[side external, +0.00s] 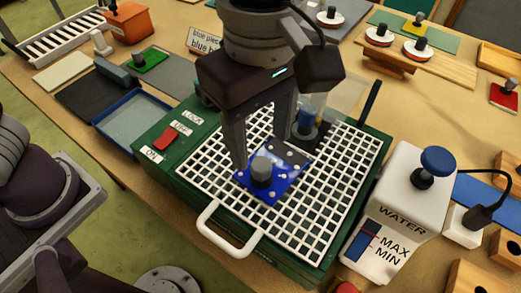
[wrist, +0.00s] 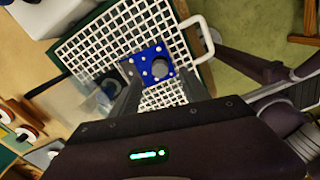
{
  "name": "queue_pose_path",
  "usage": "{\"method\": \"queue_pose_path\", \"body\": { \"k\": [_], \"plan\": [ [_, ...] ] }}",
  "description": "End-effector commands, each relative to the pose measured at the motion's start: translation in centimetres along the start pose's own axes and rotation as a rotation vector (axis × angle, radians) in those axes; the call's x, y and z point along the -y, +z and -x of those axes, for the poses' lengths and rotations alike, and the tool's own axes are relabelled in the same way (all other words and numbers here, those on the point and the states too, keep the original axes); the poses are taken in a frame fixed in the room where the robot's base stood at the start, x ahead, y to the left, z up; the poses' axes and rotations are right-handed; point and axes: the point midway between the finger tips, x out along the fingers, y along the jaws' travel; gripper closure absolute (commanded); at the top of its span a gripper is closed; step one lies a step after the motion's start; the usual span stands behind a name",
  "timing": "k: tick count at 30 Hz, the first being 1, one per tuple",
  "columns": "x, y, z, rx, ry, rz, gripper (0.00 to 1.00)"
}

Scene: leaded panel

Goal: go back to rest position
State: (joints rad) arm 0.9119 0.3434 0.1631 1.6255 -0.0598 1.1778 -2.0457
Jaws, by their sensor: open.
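A blue square piece (side external: 270,190) with a grey knob (side external: 262,170) and several pale dots lies on the white grid of the green machine (side external: 165,184). My gripper (side external: 262,153) is open, pointing down over the piece, with its fingers apart on either side of the knob. Whether the fingers touch the knob cannot be told. A dark piece beside the blue one is partly hidden by a finger. In the wrist view the blue piece (wrist: 148,54) and knob show beyond my open gripper (wrist: 157,77).
A white water tank (side external: 400,205) with a blue knob stands to the right. A white handle (side external: 228,237) projects at the front. A clear container (side external: 310,112) and an upright black rod (side external: 371,101) stand behind. A blue-rimmed tray (side external: 133,116) and knobbed pieces lie farther back.

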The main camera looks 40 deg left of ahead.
Motion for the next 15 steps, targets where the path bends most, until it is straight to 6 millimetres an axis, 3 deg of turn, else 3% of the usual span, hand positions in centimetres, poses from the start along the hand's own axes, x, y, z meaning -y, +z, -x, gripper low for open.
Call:
{"method": "queue_pose_path", "body": {
  "k": [2,3,5,6,10,12,15],
  "plan": [
    [-0.1,-0.8,1.1,0.008,0.01,-0.019,0.46],
    [0.0,-2.1,1.9,0.02,0.025,-0.057,0.46],
    [0.5,-5.4,3.5,0.042,0.066,-0.163,0.46],
    [1.2,-8.2,4.7,0.05,0.11,-0.263,0.46],
    [6.0,-16.2,6.7,-0.027,0.276,-0.657,0.46],
    [8.9,-18.9,6.4,-0.127,0.332,-0.856,0.46],
    [12.2,-21.1,5.2,-0.276,0.353,-1.078,0.46]
  ]
}}
